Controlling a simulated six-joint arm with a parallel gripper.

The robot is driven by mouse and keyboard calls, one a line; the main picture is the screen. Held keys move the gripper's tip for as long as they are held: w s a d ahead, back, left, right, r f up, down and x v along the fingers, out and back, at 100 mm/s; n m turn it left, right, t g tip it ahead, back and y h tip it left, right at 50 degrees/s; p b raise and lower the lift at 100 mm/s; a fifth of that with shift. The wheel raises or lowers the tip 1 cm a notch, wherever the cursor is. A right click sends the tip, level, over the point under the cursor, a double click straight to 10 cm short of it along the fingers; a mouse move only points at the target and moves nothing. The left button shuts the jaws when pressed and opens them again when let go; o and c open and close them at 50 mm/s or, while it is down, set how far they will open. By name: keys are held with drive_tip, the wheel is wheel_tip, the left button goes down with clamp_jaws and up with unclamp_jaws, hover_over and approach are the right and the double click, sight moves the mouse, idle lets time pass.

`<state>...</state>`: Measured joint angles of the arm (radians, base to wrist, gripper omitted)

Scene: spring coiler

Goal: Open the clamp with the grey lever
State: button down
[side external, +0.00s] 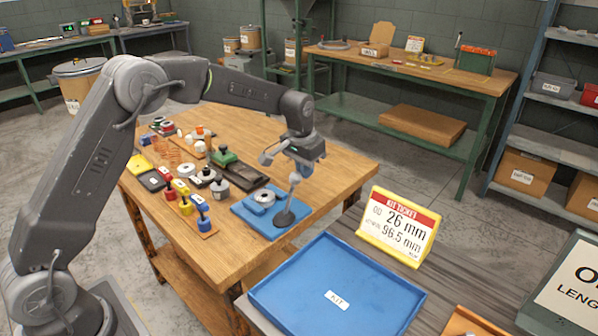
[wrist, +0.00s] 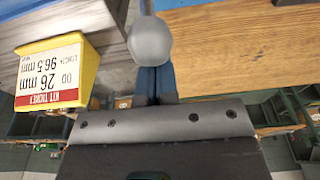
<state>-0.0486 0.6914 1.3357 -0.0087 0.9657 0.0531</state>
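The grey lever (side external: 291,198) rises from a dark round base (side external: 284,218) on a blue plate (side external: 250,213) at the table's front right corner. It stands nearly upright, with a grey ball knob (side external: 295,178) on top. The knob (wrist: 150,41) looms large in the wrist view, in front of my gripper (wrist: 154,72). My gripper's blue fingers lie side by side with only a thin line between them, so it looks shut. The knob hides their tips; I cannot tell whether they touch it.
Several coloured tools and parts crowd the wooden table (side external: 225,250) left of the plate, including a green-topped block (side external: 224,158). A blue kit tray (side external: 335,290) and a yellow-framed kit ticket (side external: 398,226) stand on the bench in front and to the right.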

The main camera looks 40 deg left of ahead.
sight(293, 174)
idle(0.5)
drive_tip(key=shift+s+r, duration=0.15)
drive_tip(key=shift+s, duration=0.45)
drive_tip(key=shift+s+r, duration=0.15)
drive_tip(key=shift+s, duration=0.55)
drive_tip(key=shift+s+r, duration=0.2)
drive_tip(key=shift+s, duration=1.35)
